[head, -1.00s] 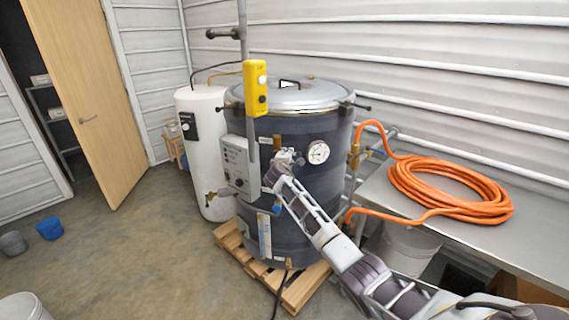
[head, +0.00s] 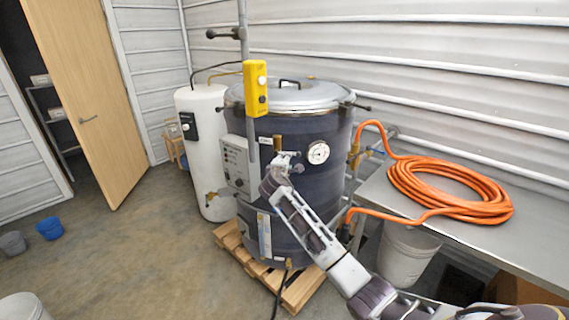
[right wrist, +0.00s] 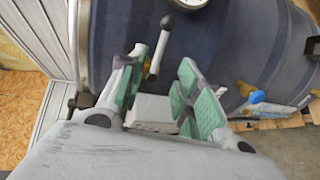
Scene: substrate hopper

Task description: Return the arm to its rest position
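My right arm comes in from the lower right of the head view and reaches up to the front of a dark blue vessel (head: 325,190). Its gripper (head: 286,160) is near the vessel's front, left of the round dial. In the right wrist view the gripper (right wrist: 163,60) shows two green-padded fingers spread apart with nothing held. A grey lever with a ball knob (right wrist: 167,24) shows beyond and between the fingertips; contact cannot be told. My left gripper is not in view.
The vessel stands on a wooden pallet (head: 301,291). A yellow control box (head: 256,88) hangs in front of it. A control panel (head: 235,165) is left of the gripper. A metal table (head: 480,236) with an orange hose (head: 445,190) is at right, a bucket (head: 405,255) below it.

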